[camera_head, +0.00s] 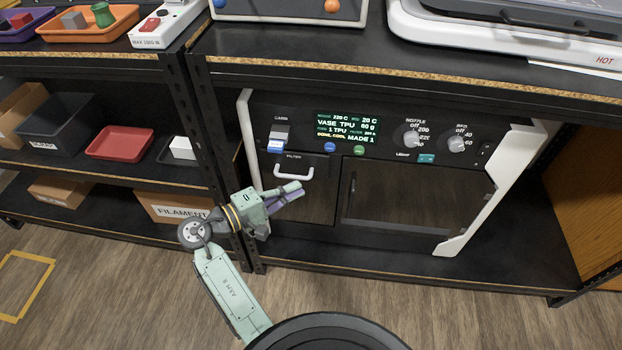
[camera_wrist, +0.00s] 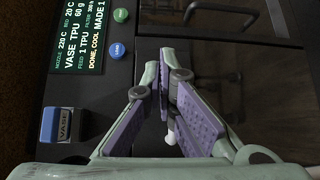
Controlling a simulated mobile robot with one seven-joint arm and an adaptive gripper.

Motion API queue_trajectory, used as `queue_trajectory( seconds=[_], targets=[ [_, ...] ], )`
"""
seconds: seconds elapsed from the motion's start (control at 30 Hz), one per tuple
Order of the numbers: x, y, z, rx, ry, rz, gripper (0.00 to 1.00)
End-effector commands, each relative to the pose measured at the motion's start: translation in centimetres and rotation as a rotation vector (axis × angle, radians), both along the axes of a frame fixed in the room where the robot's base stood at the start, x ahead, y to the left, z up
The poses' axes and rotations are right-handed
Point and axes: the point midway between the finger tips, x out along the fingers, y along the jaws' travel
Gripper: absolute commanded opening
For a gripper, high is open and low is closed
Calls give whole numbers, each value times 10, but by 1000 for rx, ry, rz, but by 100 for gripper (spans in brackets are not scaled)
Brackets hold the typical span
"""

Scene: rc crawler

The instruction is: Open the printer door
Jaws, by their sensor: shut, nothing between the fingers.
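The printer (camera_head: 300,112) is a black box with white side frames on the shelf. Its door (camera_head: 415,195) is a dark, glossy panel at the lower right front and looks closed. A thin dark upright handle (camera_head: 352,184) is near the door's left edge; a dark curved bar shows at the top of the wrist view (camera_wrist: 225,8). My gripper (camera_head: 301,189) is shut and empty, pointing right in front of the filter panel, left of the door handle and apart from it. In the wrist view the purple-padded fingers (camera_wrist: 163,85) hide part of the front.
The filter panel (camera_head: 318,205) has a white handle (camera_head: 294,172) just above my gripper. A blue card (camera_head: 275,146), a screen (camera_head: 346,129) and knobs (camera_head: 411,138) line the upper front. A black shelf post (camera_head: 218,150) stands left of the printer. The floor in front is clear.

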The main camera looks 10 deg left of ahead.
Motion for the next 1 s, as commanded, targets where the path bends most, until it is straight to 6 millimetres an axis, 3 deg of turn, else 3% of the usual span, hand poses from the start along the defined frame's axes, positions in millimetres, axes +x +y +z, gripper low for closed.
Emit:
queue_trajectory(
  seconds=[0.1,0.27,0.73,1.0],
  targets=[
    [-20,-9,16,-12,-70,-87,0],
    [-22,-19,22,-16,-92,-120,0],
    [32,-94,22,-15,-89,-122,0],
    [0,-103,21,-17,-88,-117,0]
  ],
)
